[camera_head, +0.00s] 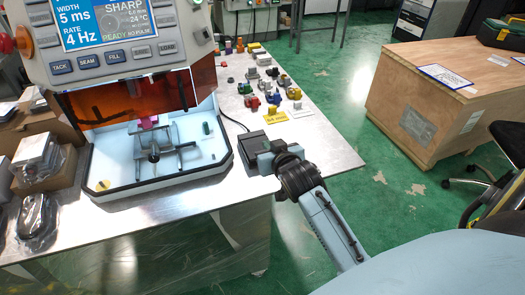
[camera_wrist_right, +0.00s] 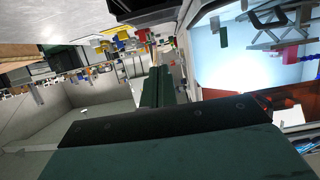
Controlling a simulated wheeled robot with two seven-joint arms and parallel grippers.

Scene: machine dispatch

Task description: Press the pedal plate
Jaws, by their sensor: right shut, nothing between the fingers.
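I cannot make out a pedal plate in either view. The welding machine (camera_head: 183,20), with its lit screen and row of buttons, stands on the metal table at the left of the head view. My right gripper (camera_head: 250,147) is over the table's right edge, just right of the machine's lit chamber (camera_head: 190,176). In the right wrist view its dark fingers (camera_wrist_right: 156,87) are together and empty, with the bright chamber (camera_wrist_right: 236,62) at the upper right. My left gripper is in neither view.
Several small coloured parts (camera_head: 273,97) and a yellow label (camera_head: 275,131) lie on the table (camera_head: 318,148) beyond my right gripper. Boxes (camera_head: 43,163) crowd the left side. A wooden crate (camera_head: 400,106) stands at the right. Green floor (camera_head: 372,186) is open between table and crate.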

